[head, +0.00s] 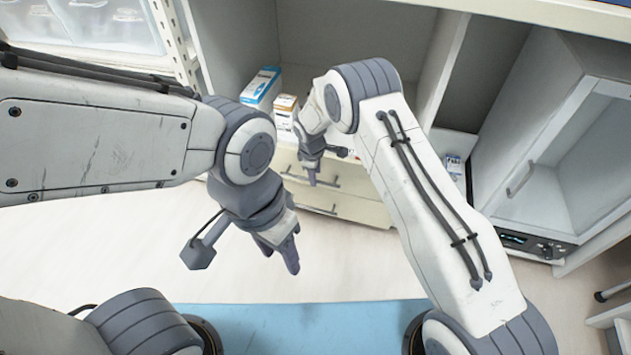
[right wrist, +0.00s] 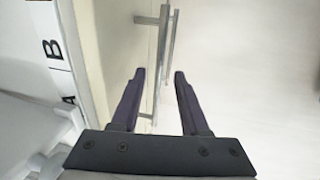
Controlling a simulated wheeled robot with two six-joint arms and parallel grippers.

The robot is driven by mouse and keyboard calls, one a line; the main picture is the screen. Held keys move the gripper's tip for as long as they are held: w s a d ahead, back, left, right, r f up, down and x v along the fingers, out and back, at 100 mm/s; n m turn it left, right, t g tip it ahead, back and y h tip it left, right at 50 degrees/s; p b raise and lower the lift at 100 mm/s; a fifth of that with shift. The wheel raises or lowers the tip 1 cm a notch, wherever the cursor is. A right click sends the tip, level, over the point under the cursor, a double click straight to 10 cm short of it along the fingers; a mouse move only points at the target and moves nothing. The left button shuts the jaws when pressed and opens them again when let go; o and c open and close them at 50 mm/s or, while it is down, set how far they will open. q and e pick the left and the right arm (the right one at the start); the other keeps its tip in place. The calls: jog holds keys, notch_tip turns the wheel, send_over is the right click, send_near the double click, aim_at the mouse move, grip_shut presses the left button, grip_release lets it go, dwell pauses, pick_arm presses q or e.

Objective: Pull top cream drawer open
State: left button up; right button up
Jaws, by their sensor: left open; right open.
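The top cream drawer (head: 346,178) is in the low cabinet beneath the open shelf, its front partly hidden by my right gripper. Its metal bar handle (head: 294,176) is partly visible, and a second handle (head: 320,210) shows on the drawer below. My right gripper (head: 312,180) is open in front of the drawer fronts. In the right wrist view, metal bar handles (right wrist: 163,60) line up between its open fingers, on the cream front (right wrist: 118,35). I cannot tell how deep the fingers reach around them. My left gripper (head: 290,262) is open and empty, lower and nearer, above the floor.
A blue-and-white box (head: 262,88) and a smaller orange-and-white box (head: 286,106) stand on the shelf above the drawers. A cabinet with a glass door (head: 560,130) stands at the right. The pale floor (head: 110,240) is clear, with a blue mat (head: 310,325) in front.

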jog(key=shift+w+d+f+b, duration=0.1)
jog(key=shift+w+f+b, duration=0.05)
jog(key=shift+f, duration=0.35)
jog(key=shift+w+f+b, duration=0.1)
jog(key=shift+f+b, duration=0.05)
jog(key=shift+f, duration=0.35)
grip_shut()
dwell(0.8)
